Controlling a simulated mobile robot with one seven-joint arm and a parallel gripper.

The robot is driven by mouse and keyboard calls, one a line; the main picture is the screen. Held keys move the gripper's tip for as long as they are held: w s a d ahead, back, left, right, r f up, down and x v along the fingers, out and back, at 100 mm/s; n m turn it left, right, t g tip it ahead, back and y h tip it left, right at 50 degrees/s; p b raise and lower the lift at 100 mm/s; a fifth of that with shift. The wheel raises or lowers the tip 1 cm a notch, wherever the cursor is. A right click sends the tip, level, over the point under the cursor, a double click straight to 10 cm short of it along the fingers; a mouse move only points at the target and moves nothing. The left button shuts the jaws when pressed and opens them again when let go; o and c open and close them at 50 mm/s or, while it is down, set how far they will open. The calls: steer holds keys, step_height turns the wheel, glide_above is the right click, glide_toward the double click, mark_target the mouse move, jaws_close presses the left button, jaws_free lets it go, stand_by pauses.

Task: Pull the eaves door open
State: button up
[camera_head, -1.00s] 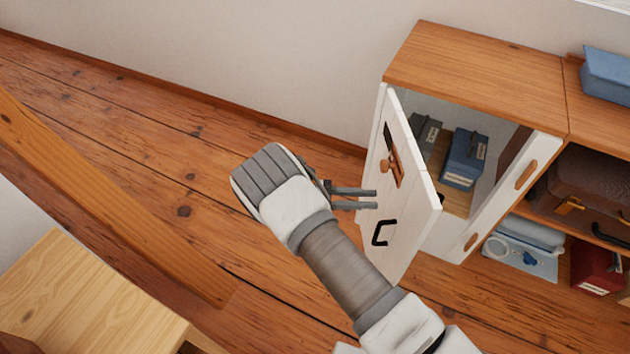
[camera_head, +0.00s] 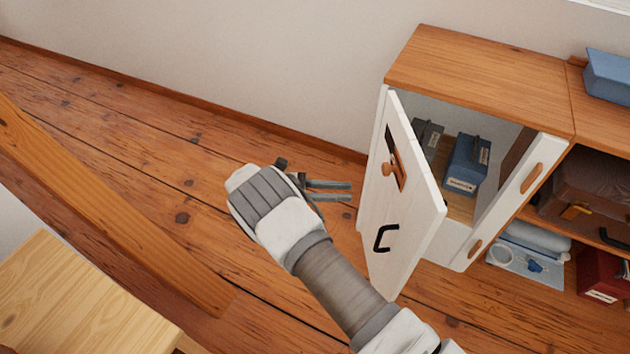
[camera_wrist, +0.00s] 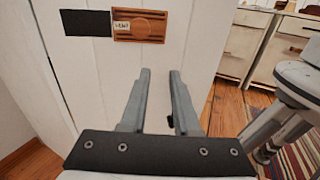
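The white eaves door (camera_head: 401,205) stands swung open from the low cabinet, hinged at its left side. Its outer face carries a black pull handle (camera_head: 386,238), a wooden knob and a wooden plate (camera_head: 396,166). My gripper (camera_head: 351,191) is left of the door, apart from the handle, with its two fingers parallel, spread and empty. In the wrist view the open fingers (camera_wrist: 160,75) point at the white door panel (camera_wrist: 195,45), with a dark patch and a labelled wooden plate above them. The handle is mostly hidden there; only a small dark piece shows by the right finger.
The cabinet (camera_head: 480,75) holds a blue box (camera_head: 467,165) and a grey box. Shelves at right hold a brown case (camera_head: 580,190) and a red box (camera_head: 603,275). A timber brace (camera_head: 110,205) and a pale wooden top (camera_head: 75,300) lie at left.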

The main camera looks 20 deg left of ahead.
steer(key=a, duration=0.6)
steer(key=shift+w+a, duration=0.25)
steer(key=shift+w, duration=0.15)
steer(key=shift+c, duration=0.3)
